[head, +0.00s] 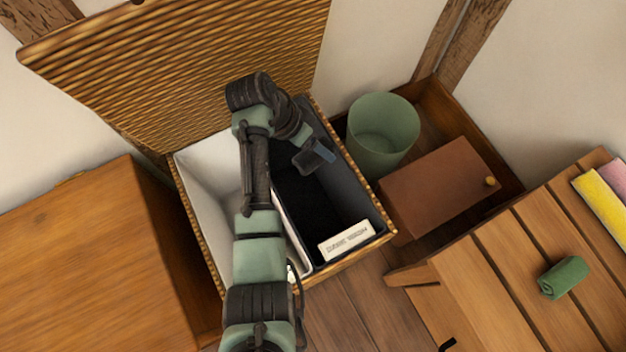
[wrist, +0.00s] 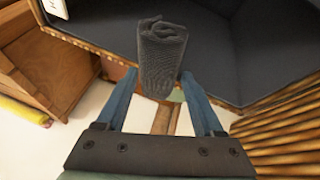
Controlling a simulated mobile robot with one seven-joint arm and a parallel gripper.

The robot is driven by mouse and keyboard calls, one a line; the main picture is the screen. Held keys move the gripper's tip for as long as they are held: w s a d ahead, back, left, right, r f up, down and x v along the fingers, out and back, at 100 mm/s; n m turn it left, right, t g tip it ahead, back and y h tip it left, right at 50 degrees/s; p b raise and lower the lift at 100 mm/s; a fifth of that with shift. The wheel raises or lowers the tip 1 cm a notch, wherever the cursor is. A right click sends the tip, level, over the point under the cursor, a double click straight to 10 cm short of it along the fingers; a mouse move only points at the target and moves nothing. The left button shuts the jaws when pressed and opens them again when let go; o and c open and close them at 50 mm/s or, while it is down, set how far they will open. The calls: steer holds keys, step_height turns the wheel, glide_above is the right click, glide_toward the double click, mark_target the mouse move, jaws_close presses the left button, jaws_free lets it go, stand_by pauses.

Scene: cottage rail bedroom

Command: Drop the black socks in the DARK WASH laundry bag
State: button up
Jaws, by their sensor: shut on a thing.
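The black socks (wrist: 161,55), a dark grey knitted roll, are held between the two blue fingers of my gripper (wrist: 158,82) in the wrist view. In the head view my gripper (head: 322,156) is over the right, dark-lined compartment of a wicker hamper; the socks cannot be made out there. The dark laundry bag (head: 350,190) carries a pale label (head: 346,242) on its front edge, its lettering too small to read. The bag's dark lining also shows behind the socks in the wrist view (wrist: 265,45). My arm hides part of the hamper's middle.
The left compartment holds a white bag (head: 205,175). The wicker lid (head: 190,70) stands open behind. To the right are a green bin (head: 383,130), a brown box (head: 440,190) and a slatted bench (head: 500,290) with a green roll (head: 563,277). A wooden cabinet (head: 90,260) stands left.

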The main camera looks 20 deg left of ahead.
step_height(320, 180, down, 4)
steer(key=b, duration=0.4)
steer(key=shift+f, duration=0.1)
steer(key=o, duration=1.4)
steer(key=shift+c, duration=0.2)
steer(key=p+v, duration=0.6)
steer(key=v, duration=0.7)
steer(key=shift+s, duration=0.15)
